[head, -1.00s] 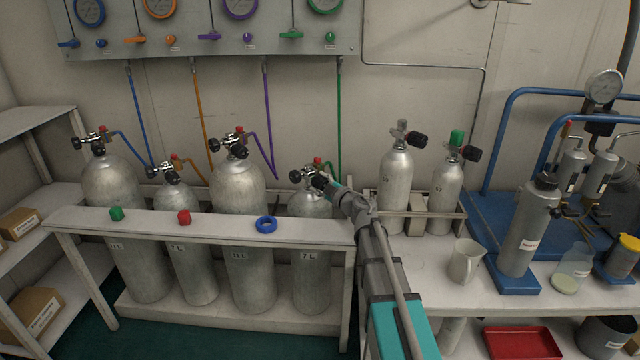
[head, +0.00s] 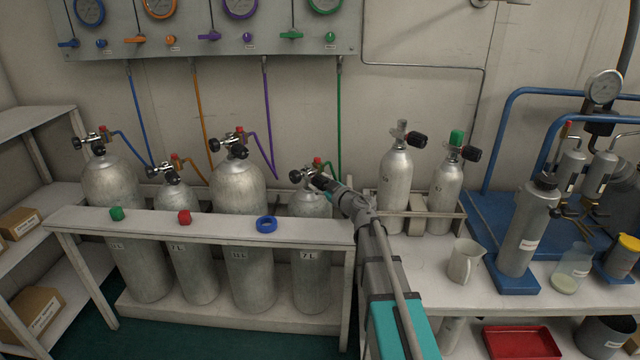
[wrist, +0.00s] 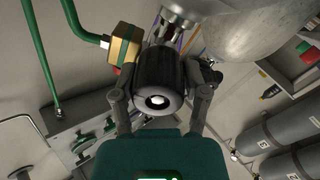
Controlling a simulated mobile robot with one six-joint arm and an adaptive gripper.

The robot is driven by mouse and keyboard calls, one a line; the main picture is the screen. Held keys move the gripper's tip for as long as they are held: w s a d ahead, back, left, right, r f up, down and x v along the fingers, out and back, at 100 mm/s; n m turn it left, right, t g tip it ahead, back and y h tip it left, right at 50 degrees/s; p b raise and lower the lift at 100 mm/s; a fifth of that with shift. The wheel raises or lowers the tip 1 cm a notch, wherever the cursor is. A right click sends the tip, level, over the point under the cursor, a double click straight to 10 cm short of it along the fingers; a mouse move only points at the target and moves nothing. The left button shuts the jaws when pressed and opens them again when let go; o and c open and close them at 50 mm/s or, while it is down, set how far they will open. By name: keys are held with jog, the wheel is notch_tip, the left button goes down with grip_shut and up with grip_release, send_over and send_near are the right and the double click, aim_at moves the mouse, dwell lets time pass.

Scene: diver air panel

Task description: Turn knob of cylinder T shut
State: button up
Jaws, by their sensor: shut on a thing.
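A grey cylinder (head: 311,205) with a green hose stands at the right end of the row behind the white rail in the head view. I cannot read a letter T on it. Its valve has a black knob on the left (head: 295,176) and another black knob on the right. My gripper (head: 322,183) reaches that right-hand knob from the right. In the wrist view, the ribbed black knob (wrist: 158,80) sits between the two fingers of my gripper (wrist: 160,98), which are shut on it. The knob's far side and the valve stem are partly hidden.
Other cylinders (head: 238,190) with valves and hoses stand to the left. The white rail (head: 220,226) in front bears a green cap, a red cap and a blue ring (head: 266,224). Two smaller cylinders (head: 396,185) stand close to the right of my arm.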

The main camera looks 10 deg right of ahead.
jog(key=shift+w, duration=0.1)
jog(key=o, duration=1.2)
jog(key=shift+c, duration=0.2)
jog(key=shift+n, duration=0.6)
